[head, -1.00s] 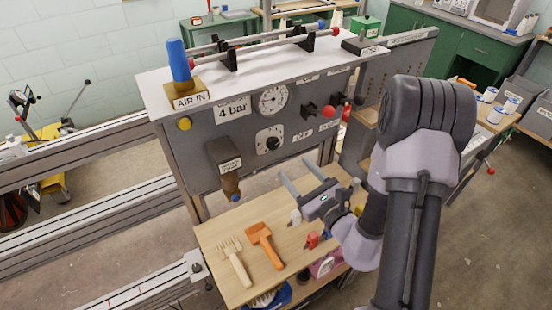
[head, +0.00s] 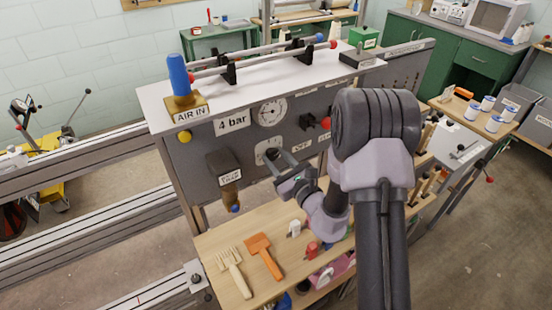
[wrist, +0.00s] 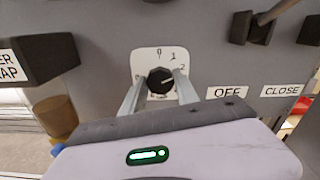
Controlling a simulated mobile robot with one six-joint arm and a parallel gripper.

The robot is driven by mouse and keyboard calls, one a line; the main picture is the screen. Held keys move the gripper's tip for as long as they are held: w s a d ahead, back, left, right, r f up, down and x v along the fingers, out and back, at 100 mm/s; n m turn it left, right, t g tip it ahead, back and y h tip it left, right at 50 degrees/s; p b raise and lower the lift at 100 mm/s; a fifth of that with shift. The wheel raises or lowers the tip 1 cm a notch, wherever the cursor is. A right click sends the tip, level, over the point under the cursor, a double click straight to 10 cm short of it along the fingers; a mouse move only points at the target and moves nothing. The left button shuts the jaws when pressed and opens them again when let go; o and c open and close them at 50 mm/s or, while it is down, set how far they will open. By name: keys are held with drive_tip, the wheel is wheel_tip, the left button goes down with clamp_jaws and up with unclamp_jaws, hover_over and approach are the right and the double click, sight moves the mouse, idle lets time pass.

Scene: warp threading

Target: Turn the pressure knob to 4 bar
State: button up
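The pressure knob (wrist: 160,80) is round and black with a pale pointer mark, on a white numbered plate (wrist: 142,57) in the wrist view. The mark appears to point to the upper right, near the 2. My gripper (wrist: 158,84) is open, with one finger on each side of the knob; contact cannot be told. In the head view my gripper (head: 277,157) reaches the panel front and partly hides the plate (head: 261,150). The "4 bar" label (head: 233,122) and the round gauge (head: 271,111) are above; the gauge's reading is too small to tell.
A red-tipped lever (head: 325,123) and OFF (wrist: 228,92) and CLOSE (wrist: 282,90) labels are right of the knob. A dark block (head: 224,168) juts out at left. Below, a wooden shelf (head: 225,250) holds a comb (head: 234,272) and orange tool (head: 263,256).

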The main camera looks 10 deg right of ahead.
clamp_jaws()
drive_tip(key=shift+r+m, duration=0.1)
drive_tip(key=shift+m, duration=0.2)
drive_tip(key=m+p, duration=0.4)
drive_tip(key=shift+m, duration=0.3)
drive_tip(key=m+p, duration=0.3)
drive_tip(key=m, duration=0.1)
drive_tip(key=shift+m, duration=0.3)
drive_tip(key=shift+d+m+p, duration=0.1)
drive_tip(key=shift+m+p, duration=0.9)
drive_tip(key=shift+m, duration=0.7)
drive_tip(key=o, duration=1)
unclamp_jaws()
